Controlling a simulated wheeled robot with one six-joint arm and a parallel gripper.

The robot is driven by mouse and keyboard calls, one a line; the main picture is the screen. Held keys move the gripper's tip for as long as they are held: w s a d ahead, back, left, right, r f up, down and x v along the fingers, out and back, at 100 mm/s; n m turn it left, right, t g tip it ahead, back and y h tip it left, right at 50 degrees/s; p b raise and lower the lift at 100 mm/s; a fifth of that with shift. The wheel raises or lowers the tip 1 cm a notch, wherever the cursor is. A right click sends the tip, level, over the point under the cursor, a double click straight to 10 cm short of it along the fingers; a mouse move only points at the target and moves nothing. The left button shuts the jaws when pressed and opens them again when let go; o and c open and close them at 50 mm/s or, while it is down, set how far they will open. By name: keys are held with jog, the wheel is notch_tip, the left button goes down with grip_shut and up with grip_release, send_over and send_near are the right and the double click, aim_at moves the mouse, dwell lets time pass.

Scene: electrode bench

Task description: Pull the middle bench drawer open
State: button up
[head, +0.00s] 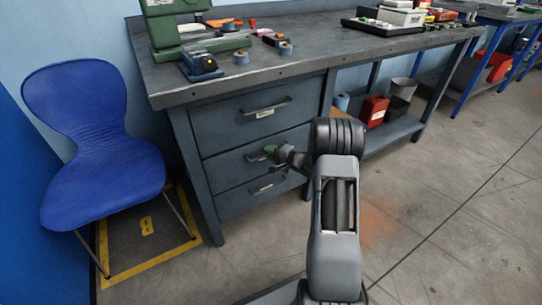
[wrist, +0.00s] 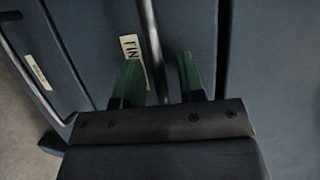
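The middle bench drawer (head: 228,163) is a dark grey front between two others and looks flush with them. My gripper (head: 270,152) is at this drawer's front, and my wrist hides part of its right side. In the wrist view, the middle drawer's dark bar handle (wrist: 152,42) runs between the two green fingers of my gripper (wrist: 160,80). The fingers are apart, one on each side of the bar, with gaps visible. A white label (wrist: 130,46) beside the handle is partly hidden by the left finger.
The top drawer (head: 226,119) and bottom drawer (head: 238,198) appear closed. A blue chair (head: 100,150) stands left of the bench. The floor (head: 240,262) in front of the drawers is clear apart from my arm. Tools lie on the benchtop (head: 300,58).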

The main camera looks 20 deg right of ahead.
grip_shut()
dwell(0.4)
